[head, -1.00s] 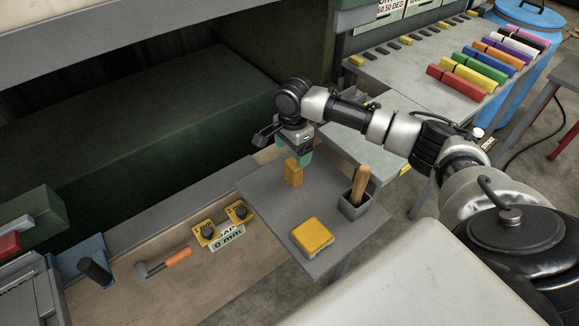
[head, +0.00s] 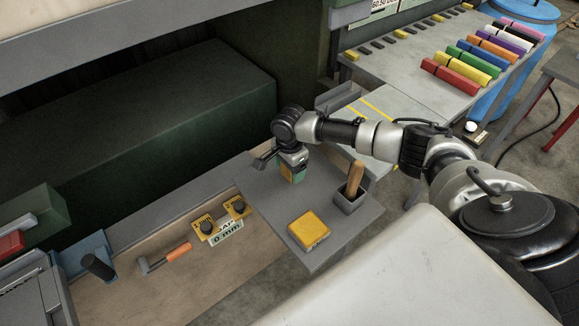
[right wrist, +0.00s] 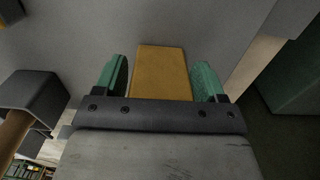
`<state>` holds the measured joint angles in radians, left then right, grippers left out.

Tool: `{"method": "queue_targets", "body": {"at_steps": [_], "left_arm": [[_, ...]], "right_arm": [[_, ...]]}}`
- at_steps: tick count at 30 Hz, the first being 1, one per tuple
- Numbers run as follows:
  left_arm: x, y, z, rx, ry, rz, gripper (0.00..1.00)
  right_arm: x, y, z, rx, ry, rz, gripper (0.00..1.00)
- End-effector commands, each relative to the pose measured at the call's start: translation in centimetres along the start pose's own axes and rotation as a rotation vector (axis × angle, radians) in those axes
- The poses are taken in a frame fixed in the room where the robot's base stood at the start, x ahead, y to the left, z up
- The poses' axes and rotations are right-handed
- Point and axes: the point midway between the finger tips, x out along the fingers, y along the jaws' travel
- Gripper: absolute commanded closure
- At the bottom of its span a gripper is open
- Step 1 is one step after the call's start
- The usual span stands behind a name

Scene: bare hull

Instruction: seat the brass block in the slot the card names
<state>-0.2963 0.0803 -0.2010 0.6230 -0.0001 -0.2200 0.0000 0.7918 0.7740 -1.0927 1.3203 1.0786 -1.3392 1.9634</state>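The brass block (right wrist: 162,72) stands upright on a grey side table (head: 262,195). My right gripper (head: 292,172) is lowered over it, with its green fingertips on either side. In the right wrist view the block is between the fingers of my right gripper (right wrist: 160,78). A gap shows at the left finger; the right finger is close to the block, and I cannot tell if it touches. In the head view the gripper hides most of the block. No card naming a slot is clearly readable. My left gripper is not in view.
On the side table are a flat yellow box (head: 309,231) and a grey holder (head: 350,202) with a wooden handle. Left are an orange-handled tool (head: 178,252) and a "0 mm" sign (head: 228,232). Coloured bars (head: 456,77) lie on the back bench (head: 400,72).

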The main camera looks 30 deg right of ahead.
Motion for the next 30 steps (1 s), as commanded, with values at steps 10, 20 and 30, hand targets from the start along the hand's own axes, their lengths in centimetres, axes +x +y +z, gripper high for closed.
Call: {"method": "queue_targets", "body": {"at_steps": [10,20,30], "left_arm": [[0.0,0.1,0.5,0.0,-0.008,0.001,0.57],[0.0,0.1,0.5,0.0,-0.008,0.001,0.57],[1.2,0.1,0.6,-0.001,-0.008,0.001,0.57]], "right_arm": [[0.0,0.0,0.0,0.0,0.0,0.0,0.83],[-0.3,-0.1,0.0,0.001,0.0,-0.003,0.92],[-3.8,-0.2,-0.1,0.001,-0.001,-0.007,0.92]]}}
